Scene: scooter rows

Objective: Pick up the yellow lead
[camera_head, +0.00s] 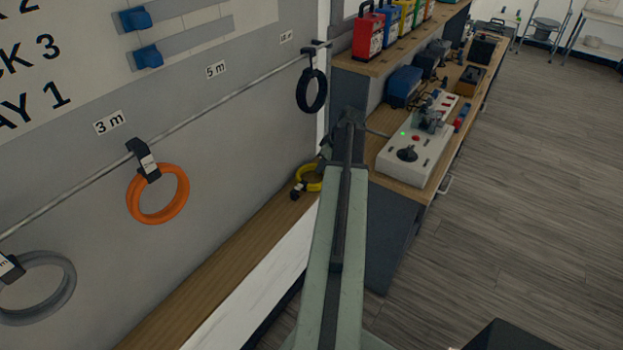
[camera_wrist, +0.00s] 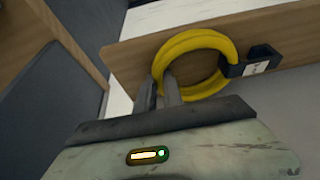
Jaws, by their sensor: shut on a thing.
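The yellow lead (camera_head: 309,178) is a coiled ring with a dark tag clip, at the right end of the wooden ledge below the rail in the head view. In the wrist view the yellow lead (camera_wrist: 190,42) shows as a thick ring, with its black clip and white label (camera_wrist: 250,63) to the right. My gripper (camera_wrist: 167,88) is shut on the left lower side of the ring. In the head view my gripper is mostly hidden behind my arm. I cannot tell whether the lead still touches the ledge.
An orange coil (camera_head: 158,193), a grey coil (camera_head: 48,287) and a black coil (camera_head: 311,90) hang from the rail (camera_head: 215,107). The wooden ledge (camera_head: 225,240) runs below. A bench (camera_head: 392,165) with a control box stands right of my arm.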

